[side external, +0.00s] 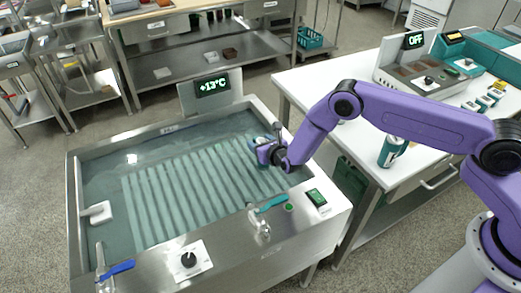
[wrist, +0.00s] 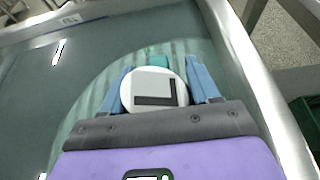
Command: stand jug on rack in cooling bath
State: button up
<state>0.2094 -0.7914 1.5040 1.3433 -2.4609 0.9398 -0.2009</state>
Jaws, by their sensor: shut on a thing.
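The jug (wrist: 140,82) shows in the wrist view as a round white top with a dark L-shaped mark and a bit of teal beyond it. My gripper (wrist: 159,72) is shut on it, with one blue finger on each side. In the side view my gripper (side external: 264,153) is low over the right end of the bath and the jug is mostly hidden by it. The rack (side external: 180,190) is a row of pale slats under the water of the steel cooling bath (side external: 75,200). Whether the jug touches the rack I cannot tell.
The bath has a +13°C display (side external: 212,86) at the back and a blue-handled tap (side external: 270,204) on its front rim. A teal-and-white can (side external: 392,151) stands on the white table (side external: 310,85) at right. The rack's middle and left are clear.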

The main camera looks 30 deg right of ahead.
jog(key=shift+w+f, duration=0.1)
jog(key=shift+f, duration=1.5)
jog(key=shift+f, duration=0.1)
jog(key=shift+f, duration=0.1)
jog(key=o, duration=1.3)
jog(key=shift+c, duration=0.2)
jog(key=shift+r, duration=0.2)
jog(key=v, duration=1.2)
